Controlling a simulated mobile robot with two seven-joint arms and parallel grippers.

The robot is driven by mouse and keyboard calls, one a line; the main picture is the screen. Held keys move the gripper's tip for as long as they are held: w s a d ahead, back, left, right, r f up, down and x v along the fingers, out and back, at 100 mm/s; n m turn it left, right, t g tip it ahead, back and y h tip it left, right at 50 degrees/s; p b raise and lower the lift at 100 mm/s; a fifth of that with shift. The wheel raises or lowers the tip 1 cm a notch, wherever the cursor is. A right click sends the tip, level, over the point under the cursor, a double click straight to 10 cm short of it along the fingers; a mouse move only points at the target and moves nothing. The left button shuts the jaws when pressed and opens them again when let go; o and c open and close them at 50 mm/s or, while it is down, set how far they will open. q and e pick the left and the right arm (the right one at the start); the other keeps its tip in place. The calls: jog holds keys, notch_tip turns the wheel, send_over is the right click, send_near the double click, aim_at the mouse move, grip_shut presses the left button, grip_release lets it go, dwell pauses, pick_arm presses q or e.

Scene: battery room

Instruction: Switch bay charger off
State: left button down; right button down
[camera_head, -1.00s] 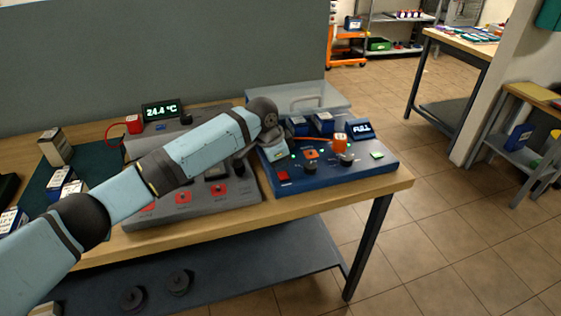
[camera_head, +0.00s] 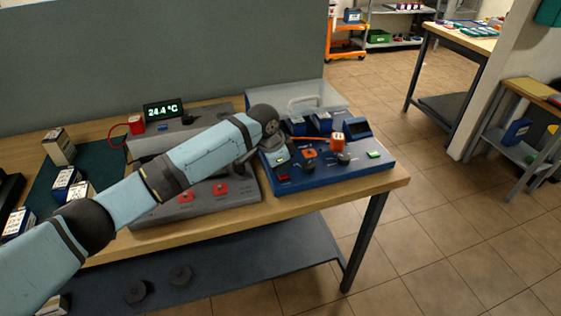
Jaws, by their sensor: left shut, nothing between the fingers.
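The blue bay charger (camera_head: 335,176) stands at the right end of the bench, with a sloped panel of knobs and coloured parts. Its small display (camera_head: 357,128) is dark. A red switch (camera_head: 283,178) sits at the panel's front left and looks dim. A green button (camera_head: 374,155) is at the right. My left gripper (camera_head: 281,164) points down over the panel's left part, just behind the red switch. It is shut and empty; my wrist partly hides it, and I cannot tell whether it touches the switch. My right gripper is not in view.
A grey unit (camera_head: 240,203) with red parts lies under my left forearm. A display reading 24.4 °C (camera_head: 163,110) stands behind it. Battery boxes (camera_head: 59,147) stand at the left. A grey partition (camera_head: 165,55) closes the bench's back. Floor is free at the right.

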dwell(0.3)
